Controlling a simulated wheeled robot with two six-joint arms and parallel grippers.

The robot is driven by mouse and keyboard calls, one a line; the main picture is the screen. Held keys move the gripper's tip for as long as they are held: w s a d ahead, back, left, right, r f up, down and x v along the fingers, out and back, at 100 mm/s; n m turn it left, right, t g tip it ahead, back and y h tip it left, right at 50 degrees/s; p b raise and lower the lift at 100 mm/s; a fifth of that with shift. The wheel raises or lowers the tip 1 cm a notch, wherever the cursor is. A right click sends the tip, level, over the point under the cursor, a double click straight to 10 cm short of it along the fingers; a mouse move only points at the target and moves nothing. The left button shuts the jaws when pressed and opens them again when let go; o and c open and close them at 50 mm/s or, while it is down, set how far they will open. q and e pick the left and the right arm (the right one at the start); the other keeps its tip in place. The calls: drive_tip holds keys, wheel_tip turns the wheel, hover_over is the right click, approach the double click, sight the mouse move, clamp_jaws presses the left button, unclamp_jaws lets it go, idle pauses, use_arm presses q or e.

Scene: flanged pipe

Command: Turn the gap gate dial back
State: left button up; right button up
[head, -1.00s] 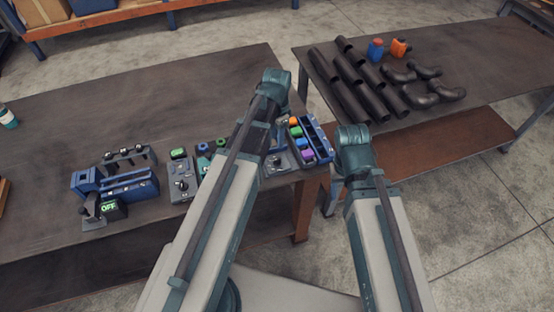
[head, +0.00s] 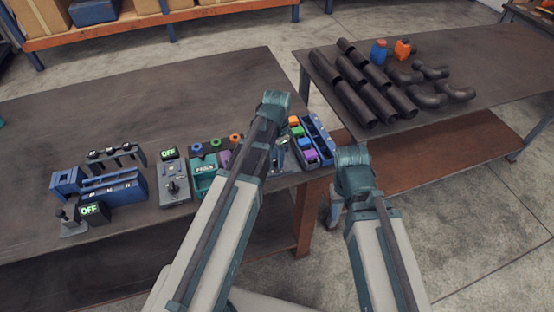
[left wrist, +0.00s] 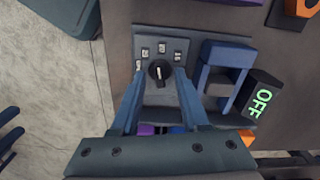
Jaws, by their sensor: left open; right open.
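A black dial (left wrist: 159,73) with a white pointer mark sits on a grey panel (left wrist: 157,99) in the left wrist view. Its pointer stands roughly upward, towards an arc of several small labels. My left gripper (left wrist: 160,84) is open, with its blue fingers on either side of the dial; I cannot tell if they touch it. A blue block-like stand (left wrist: 228,55) and a display reading OFF (left wrist: 260,101) are right of the panel. In the head view my left arm hides most of this panel. My right arm's end shows in the head view, but its jaws do not.
Left on the dark table (head: 60,130) are another dial panel (head: 174,190), a blue rack (head: 112,188) and a second OFF display (head: 93,210). A blue tray with coloured blocks (head: 318,140) lies near the right edge. A second table holds dark pipes (head: 355,100).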

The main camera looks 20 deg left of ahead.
use_arm(q)
clamp_jaws()
drive_tip(key=shift+n, duration=0.4)
drive_tip(key=n, duration=0.4)
drive_tip(key=shift+n, duration=0.3)
drive_tip(key=n, duration=0.4)
drive_tip(key=shift+n, duration=0.3)
idle(0.5)
